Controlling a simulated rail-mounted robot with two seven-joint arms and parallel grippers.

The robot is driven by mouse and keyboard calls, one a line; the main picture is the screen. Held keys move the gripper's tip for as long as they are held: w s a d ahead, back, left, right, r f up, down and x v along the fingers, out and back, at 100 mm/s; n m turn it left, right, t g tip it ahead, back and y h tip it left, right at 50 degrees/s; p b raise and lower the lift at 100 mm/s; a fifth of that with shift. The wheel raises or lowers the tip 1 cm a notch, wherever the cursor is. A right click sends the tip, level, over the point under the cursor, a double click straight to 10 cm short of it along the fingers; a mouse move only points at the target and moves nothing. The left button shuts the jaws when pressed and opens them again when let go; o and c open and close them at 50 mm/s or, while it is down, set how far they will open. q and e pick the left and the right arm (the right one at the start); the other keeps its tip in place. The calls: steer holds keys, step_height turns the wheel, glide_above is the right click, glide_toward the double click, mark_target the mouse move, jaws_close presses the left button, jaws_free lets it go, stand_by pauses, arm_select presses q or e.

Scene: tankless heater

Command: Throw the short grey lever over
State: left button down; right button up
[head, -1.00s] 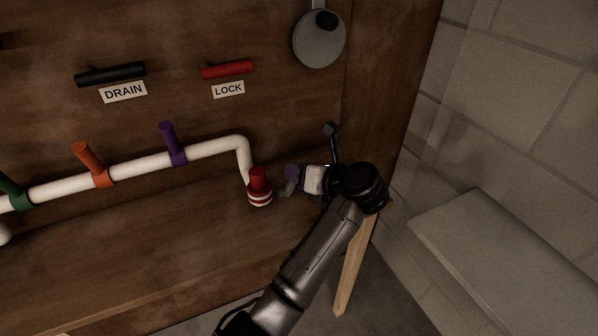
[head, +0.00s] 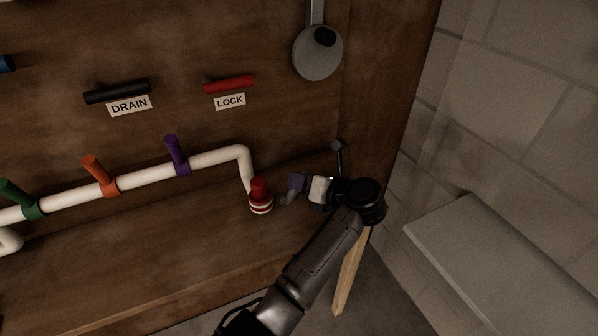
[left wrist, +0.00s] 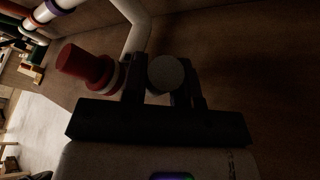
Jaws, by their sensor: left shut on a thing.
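My left gripper (head: 286,197) is just right of the red-capped pipe end (head: 260,190), low on the wooden panel. In the left wrist view, the round grey end of the short lever (left wrist: 166,74) sits between the two dark fingers (left wrist: 162,86). The gripper is shut on it. The lever's shaft and base are hidden, and in the head view the hand mostly covers it. The red cap also shows in the left wrist view (left wrist: 84,66), close beside the left finger. My right gripper is not in view.
A white pipe (head: 213,160) carries purple (head: 175,152), orange (head: 99,174) and green (head: 20,198) handles. Above are a black DRAIN handle (head: 117,91), a red LOCK handle (head: 228,84) and a grey disc (head: 317,57). A grey ledge (head: 500,250) stands at the right.

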arm_select(q)
steer(key=shift+d+m, duration=0.15)
steer(key=shift+m, duration=0.15)
steer(key=shift+w+d+f+y+b, duration=0.1)
steer(key=shift+f+y+b, duration=0.3)
steer(key=shift+y, duration=0.1)
steer(key=m+b, duration=0.1)
steer(key=b, duration=0.1)
steer(key=f+m+y+b, duration=0.1)
steer(key=b, duration=0.1)
steer(key=shift+w+d+t, duration=0.1)
steer(key=shift+d+t, duration=0.2)
steer(key=shift+d+m+b, duration=0.1)
steer(key=shift+m+b, duration=0.5)
steer(key=shift+b, duration=0.4)
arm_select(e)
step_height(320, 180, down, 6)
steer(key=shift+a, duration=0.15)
arm_select(q)
steer(key=c, duration=0.9)
jaws_free()
